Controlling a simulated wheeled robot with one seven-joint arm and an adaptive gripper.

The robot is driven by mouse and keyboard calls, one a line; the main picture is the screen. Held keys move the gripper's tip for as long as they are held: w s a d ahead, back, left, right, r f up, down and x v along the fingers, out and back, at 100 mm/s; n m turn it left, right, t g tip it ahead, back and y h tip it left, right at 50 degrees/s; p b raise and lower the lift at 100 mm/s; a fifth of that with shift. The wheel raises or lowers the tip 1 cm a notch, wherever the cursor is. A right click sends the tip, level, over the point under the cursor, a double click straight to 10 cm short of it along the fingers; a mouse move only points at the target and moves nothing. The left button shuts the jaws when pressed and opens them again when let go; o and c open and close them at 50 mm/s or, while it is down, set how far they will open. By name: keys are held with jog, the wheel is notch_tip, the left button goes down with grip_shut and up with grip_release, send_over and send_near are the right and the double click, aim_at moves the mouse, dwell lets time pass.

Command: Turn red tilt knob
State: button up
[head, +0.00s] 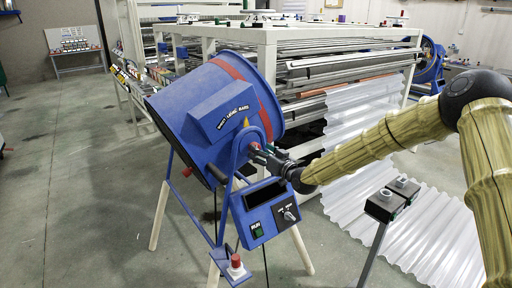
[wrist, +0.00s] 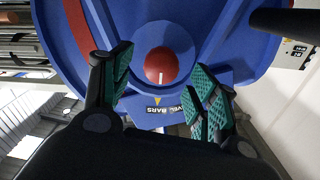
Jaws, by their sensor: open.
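The red tilt knob (wrist: 161,66) is round with a white line on its face. It sits on the blue drum machine (wrist: 215,25), near a small yellow pointer mark. In the wrist view my gripper (wrist: 160,85) is open, with one green-padded finger on each side of the knob and a visible gap to it on both sides. In the head view my gripper (head: 262,154) is at the drum's side, and the red knob (head: 254,146) shows only in part behind the fingers. Whether the fingertips reach past the knob's face is hard to tell.
A blue control box (head: 264,212) with a dial and green button hangs below the knob. A red button (head: 236,262) is on a low bracket. Two small boxes on a stand (head: 385,206) and corrugated sheet (head: 440,235) lie to the right. Floor at left is clear.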

jog(key=shift+p+x, duration=0.35)
jog(key=shift+x, duration=1.45)
jog(key=c, duration=1)
